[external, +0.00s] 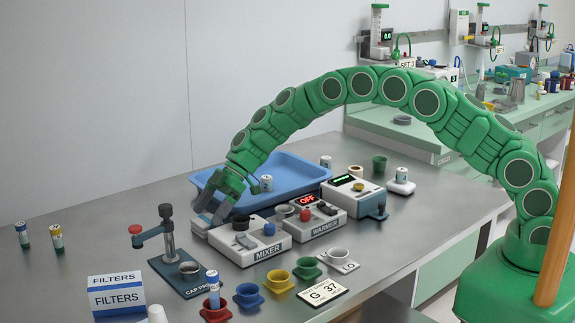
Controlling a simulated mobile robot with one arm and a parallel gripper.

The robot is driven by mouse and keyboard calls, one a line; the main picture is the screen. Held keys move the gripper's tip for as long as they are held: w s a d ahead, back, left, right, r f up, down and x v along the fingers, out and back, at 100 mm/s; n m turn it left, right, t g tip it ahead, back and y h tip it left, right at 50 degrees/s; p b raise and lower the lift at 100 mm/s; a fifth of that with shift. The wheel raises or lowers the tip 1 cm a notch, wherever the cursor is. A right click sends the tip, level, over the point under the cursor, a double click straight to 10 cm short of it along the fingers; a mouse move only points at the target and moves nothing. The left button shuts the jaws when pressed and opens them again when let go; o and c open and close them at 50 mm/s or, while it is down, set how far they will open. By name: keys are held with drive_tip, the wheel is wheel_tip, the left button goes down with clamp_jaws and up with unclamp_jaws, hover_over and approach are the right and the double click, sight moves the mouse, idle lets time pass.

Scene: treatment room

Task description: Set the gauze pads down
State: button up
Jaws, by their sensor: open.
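My green gripper (211,207) reaches down at the left end of the blue tray (296,165), just behind and left of the mixer (250,240). Its grey fingers are apart. I cannot make out any gauze pads for certain in this view. A small pale, flat thing (200,223) shows below the fingertips, beside the mixer's left end; it is too small to tell what it is. I cannot tell whether the fingers touch it. The arm hides part of the tray's left end.
The warmer (318,222) and another device (352,192) stand right of the mixer. Coloured cups (280,282) and a cap press (178,265) stand in front. A filters box (117,293) is at the front left. The steel table (110,218) is clear at middle left.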

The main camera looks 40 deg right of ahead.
sight(204, 221)
drive_tip(key=shift+a+f, duration=0.3)
drive_tip(key=shift+f, duration=0.25)
drive_tip(key=shift+a+f, duration=0.3)
drive_tip(key=shift+f, duration=0.25)
drive_tip(key=shift+a+f, duration=0.35)
drive_tip(key=shift+a, duration=0.05)
drive_tip(key=c, duration=0.8)
drive_tip(key=shift+r, duration=0.2)
drive_tip(key=shift+r, duration=0.25)
wheel_tip(204, 221, up, 2)
drive_tip(key=shift+r, duration=0.15)
drive_tip(key=s+d+r, duration=0.7)
drive_tip(key=s+r, duration=0.3)
drive_tip(key=s, duration=0.1)
drive_tip(key=shift+s+d, duration=0.25)
drive_tip(key=shift+s, duration=0.15)
